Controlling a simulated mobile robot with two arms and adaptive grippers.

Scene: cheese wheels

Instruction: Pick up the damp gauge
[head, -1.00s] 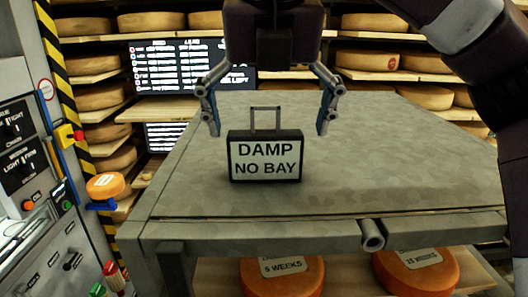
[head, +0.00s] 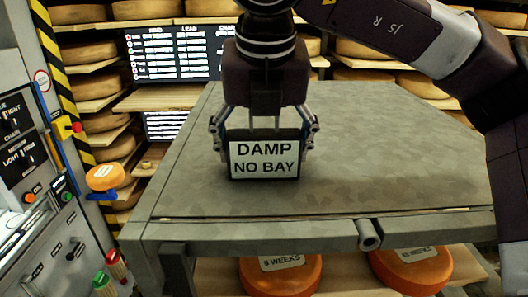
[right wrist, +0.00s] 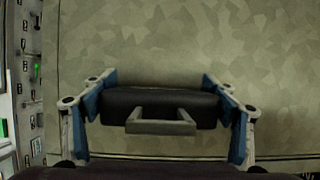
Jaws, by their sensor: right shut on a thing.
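The damp gauge (head: 264,159) is a dark box with a white front label reading "DAMP NO BAY". It stands upright on the grey table (head: 400,170), left of the middle. My right gripper (head: 264,148) is over it from above, with one finger at each side, shut on it. In the right wrist view the dark top of the damp gauge (right wrist: 155,98) and its grey handle (right wrist: 161,122) lie between the blue finger pads of my right gripper (right wrist: 160,110). My left gripper is not in view.
Orange cheese wheels (head: 281,274) sit on a shelf under the table. Shelves of cheese wheels and a dark board (head: 172,55) stand behind. A control panel (head: 45,190) is at the left. The table's right side is clear.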

